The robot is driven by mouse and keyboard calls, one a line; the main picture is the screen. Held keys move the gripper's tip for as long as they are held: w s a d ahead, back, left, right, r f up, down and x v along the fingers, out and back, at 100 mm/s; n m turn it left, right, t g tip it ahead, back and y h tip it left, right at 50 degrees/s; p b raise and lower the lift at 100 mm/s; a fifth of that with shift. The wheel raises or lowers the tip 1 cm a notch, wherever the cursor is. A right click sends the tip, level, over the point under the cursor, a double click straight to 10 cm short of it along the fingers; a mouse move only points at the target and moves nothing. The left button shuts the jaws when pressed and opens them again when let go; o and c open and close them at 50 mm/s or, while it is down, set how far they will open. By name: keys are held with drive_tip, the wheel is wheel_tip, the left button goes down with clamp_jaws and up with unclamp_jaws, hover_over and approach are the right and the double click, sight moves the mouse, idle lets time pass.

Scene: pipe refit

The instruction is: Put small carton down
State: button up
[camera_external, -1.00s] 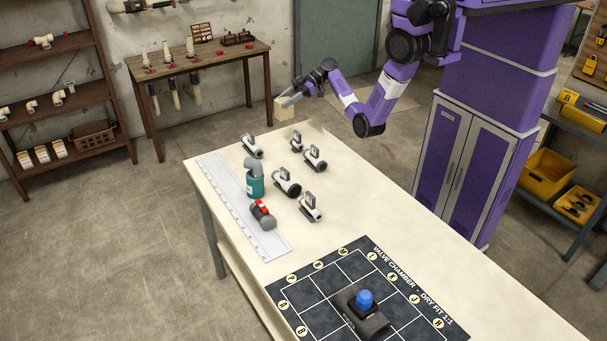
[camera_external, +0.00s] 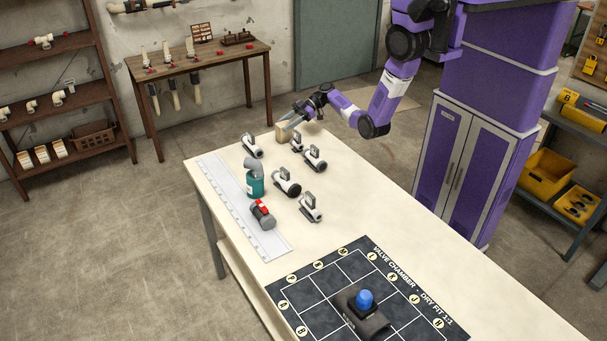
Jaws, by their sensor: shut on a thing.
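The small carton (camera_external: 281,134) is a small tan box at the far end of the cream work table (camera_external: 350,208). My gripper (camera_external: 286,126) is shut on it, reaching in from the right with the arm low. The carton is at or just above the table top, behind the grey and white valve fittings. I cannot tell whether its underside touches the table.
Several valve fittings (camera_external: 287,183) stand close in front of the carton. A teal can with a grey elbow (camera_external: 255,184), a red and grey fitting (camera_external: 263,215) and a white ruled strip (camera_external: 238,207) lie leftward. A dark chamber mat (camera_external: 318,293) covers the near end.

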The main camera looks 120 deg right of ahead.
drive_tip(key=shift+f, duration=0.15)
drive_tip(key=o, duration=1.4)
drive_tip(key=shift+r, duration=0.3)
drive_tip(key=b+v, duration=0.2)
drive_tip(key=v, duration=1)
drive_tip(key=shift+f, duration=0.1)
